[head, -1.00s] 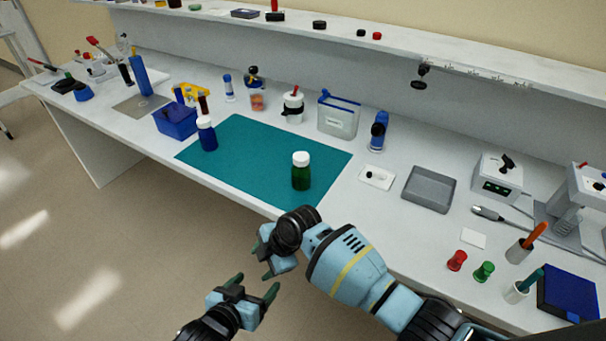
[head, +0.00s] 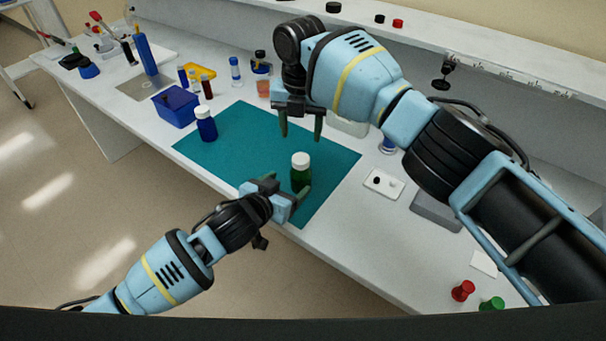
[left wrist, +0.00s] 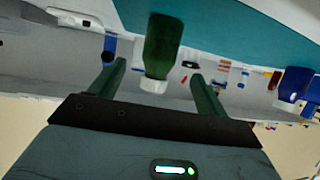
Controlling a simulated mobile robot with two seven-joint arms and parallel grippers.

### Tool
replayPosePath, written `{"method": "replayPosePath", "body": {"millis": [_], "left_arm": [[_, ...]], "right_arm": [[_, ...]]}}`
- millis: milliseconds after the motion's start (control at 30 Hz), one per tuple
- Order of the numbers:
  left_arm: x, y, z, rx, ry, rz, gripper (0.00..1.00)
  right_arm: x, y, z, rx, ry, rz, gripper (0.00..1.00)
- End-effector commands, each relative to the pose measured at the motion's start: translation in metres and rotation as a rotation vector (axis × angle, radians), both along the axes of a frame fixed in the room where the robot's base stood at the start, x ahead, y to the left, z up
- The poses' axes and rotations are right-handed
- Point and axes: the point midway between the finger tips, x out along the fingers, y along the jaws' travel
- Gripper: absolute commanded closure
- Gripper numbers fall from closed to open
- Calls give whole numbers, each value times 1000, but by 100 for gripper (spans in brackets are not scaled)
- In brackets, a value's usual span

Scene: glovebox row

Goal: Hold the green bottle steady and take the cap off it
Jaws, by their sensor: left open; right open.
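The green bottle (head: 300,176) stands upright on the teal mat (head: 240,130), with its white cap (head: 300,159) on top. My left gripper (head: 288,185) is open at the bottle, low on the near side. In the left wrist view the bottle (left wrist: 162,50) and its cap (left wrist: 153,86) appear upside down between the two open fingers (left wrist: 156,85), with gaps visible on both sides. My right gripper (head: 300,127) is open and empty, pointing down above the bottle and slightly behind it. The bottle's lower part is partly hidden by the left gripper in the head view.
A blue bottle (head: 206,126) with a white cap stands at the mat's left. A blue bin (head: 176,108) is beyond it. A white dish (head: 383,184) and grey tray (head: 436,212) lie to the right. The shelf (head: 480,70) runs along the back.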

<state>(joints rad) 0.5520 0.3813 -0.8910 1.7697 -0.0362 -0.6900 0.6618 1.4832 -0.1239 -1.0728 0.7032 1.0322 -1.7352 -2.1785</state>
Motion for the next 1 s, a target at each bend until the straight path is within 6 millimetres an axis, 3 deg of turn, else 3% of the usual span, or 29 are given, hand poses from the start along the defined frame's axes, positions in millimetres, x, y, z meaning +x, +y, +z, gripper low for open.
{"method": "replayPosePath", "body": {"millis": [167, 600, 1000], "left_arm": [[8, -5, -3, -2, -1, -1, 24], [50, -29, -23, 0, -2, 0, 24], [63, -35, -29, -1, -2, -1, 24]], "right_arm": [[0, 0, -1, 1, 0, -1, 44], [0, 1, 0, 3, -2, -2, 44], [0, 1, 0, 3, -2, -2, 44]]}}
